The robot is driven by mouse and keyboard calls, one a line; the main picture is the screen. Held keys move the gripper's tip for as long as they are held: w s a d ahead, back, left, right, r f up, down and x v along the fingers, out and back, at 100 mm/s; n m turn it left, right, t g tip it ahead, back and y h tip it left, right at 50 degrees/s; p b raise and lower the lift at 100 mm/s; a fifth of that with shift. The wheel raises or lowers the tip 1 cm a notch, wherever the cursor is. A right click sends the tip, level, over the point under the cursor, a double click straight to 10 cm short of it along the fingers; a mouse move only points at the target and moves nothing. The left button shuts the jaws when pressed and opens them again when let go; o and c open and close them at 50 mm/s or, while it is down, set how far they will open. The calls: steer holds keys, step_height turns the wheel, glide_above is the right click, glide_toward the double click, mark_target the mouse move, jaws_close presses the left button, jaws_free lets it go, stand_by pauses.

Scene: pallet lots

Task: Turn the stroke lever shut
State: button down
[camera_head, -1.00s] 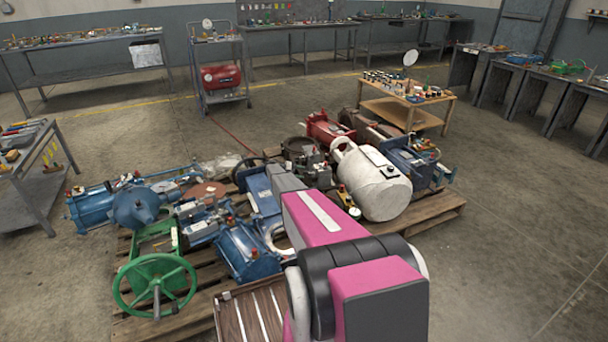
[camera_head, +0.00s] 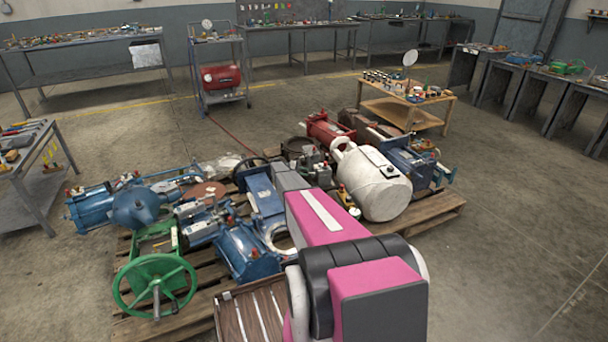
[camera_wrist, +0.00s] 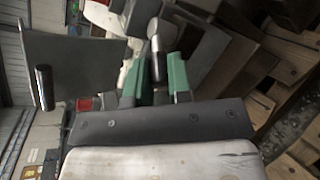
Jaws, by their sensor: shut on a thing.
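In the wrist view my gripper (camera_wrist: 157,82) has its green-padded fingers on either side of a dark rod with a paler metal band, which I take to be the stroke lever (camera_wrist: 156,48). The fingers are shut on this rod. Its upper end runs into dark and pale parts at the top of the view, and its lower end is hidden between the fingers. In the head view my pink arm reaches over the pallet and hides both the gripper and the lever.
Blue machines (camera_head: 247,251), a green handwheel (camera_head: 155,287) and a white tank (camera_head: 374,184) crowd the wooden pallet (camera_head: 438,208). In the wrist view a grey plate (camera_wrist: 75,62) and dark cylinder (camera_wrist: 45,87) lie left of the fingers. Floor at right is clear.

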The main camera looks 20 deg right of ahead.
steer(key=shift+w+d+m+g+y, duration=0.25)
steer(key=shift+m+g+y, duration=0.15)
steer(key=shift+m+g, duration=0.35)
steer(key=c, duration=1.1)
jaws_free()
steer(key=shift+o, duration=0.2)
steer(key=v, duration=1)
steer(key=shift+w+a, duration=0.25)
steer(key=shift+a, duration=0.1)
